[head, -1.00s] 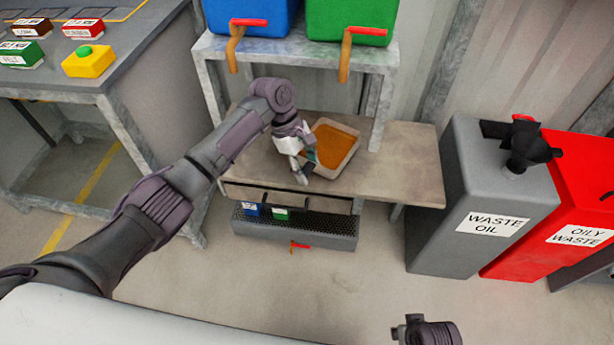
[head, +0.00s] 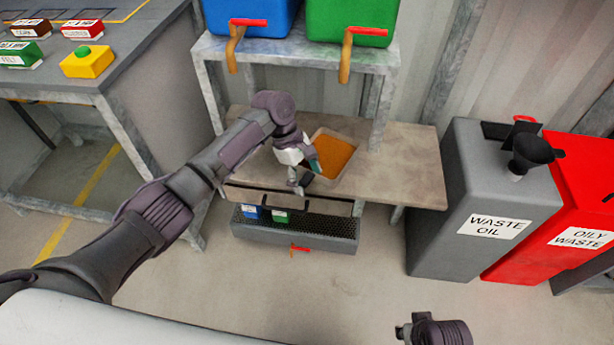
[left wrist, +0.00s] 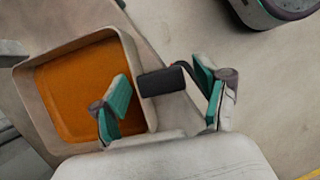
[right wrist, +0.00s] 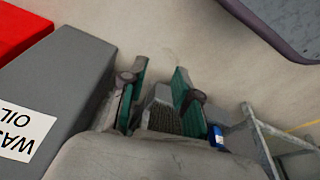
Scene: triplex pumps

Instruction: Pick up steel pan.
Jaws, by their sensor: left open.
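The steel pan (head: 346,174) is a pale, squarish open tray filled with orange-brown liquid. It sits on the wooden bench below the dispensers. It also fills the left side of the left wrist view (left wrist: 144,75). My left gripper (head: 305,174) is open at the pan's near left corner. In the left wrist view (left wrist: 165,105), one teal finger overlaps the pan's interior and the other is outside it, with the near rim between them. I cannot tell whether either touches the pan. My right gripper (right wrist: 157,97) is open and empty above the floor; part shows at the bottom of the head view.
The bench (head: 400,165) has free room right of the pan. Blue (head: 250,15) and green (head: 350,20) dispensers stand on a shelf above. A grey waste oil bin (head: 480,200) and red oily waste bin (head: 590,200) stand right. A drawer (head: 290,200) is below.

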